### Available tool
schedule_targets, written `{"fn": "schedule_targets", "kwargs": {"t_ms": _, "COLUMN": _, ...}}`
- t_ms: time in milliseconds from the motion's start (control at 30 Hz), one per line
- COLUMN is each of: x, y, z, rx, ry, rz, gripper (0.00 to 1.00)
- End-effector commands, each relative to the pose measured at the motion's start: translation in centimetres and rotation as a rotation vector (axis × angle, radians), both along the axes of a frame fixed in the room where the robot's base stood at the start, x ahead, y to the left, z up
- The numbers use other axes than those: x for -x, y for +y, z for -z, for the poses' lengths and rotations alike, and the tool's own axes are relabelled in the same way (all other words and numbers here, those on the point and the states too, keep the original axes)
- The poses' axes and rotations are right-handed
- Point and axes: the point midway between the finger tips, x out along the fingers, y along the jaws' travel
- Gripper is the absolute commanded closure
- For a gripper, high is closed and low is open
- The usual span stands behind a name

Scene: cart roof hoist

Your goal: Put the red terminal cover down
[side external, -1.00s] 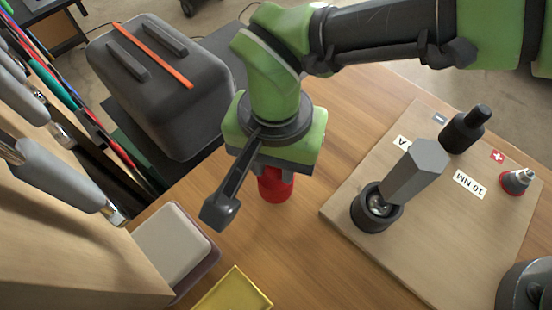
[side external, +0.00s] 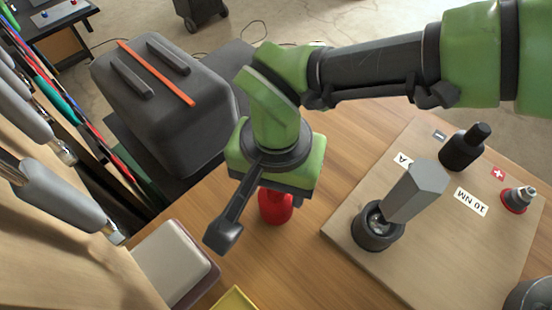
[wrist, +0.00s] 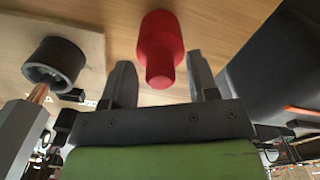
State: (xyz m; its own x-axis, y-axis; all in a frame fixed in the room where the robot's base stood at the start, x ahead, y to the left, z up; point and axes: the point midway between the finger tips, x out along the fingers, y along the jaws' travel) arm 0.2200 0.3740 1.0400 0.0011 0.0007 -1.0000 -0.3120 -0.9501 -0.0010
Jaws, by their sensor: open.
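The red terminal cover (side external: 275,207) appears to stand upright on the wooden table, below my gripper (side external: 277,188). In the wrist view the red cover (wrist: 160,45) shows its narrow end toward me. My gripper (wrist: 160,82) is open there, with a finger on each side and clear gaps to the cover. In the side view the gripper body hides the cover's top and most of the fingers.
A wooden board (side external: 440,250) on the right carries a black post (side external: 465,147), a socket with a grey hex tool (side external: 415,192), and a red-ringed terminal (side external: 518,198). A dark box (side external: 165,110) stands back left. A pale block (side external: 175,262) and yellow tray (side external: 235,300) lie front left.

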Motion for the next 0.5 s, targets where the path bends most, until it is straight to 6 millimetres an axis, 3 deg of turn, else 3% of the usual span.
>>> {"fn": "schedule_targets", "kwargs": {"t_ms": 500, "x": 0.0, "y": 0.1, "z": -10.1, "rx": -0.003, "ry": -0.002, "rz": -0.001, "gripper": 0.46}}
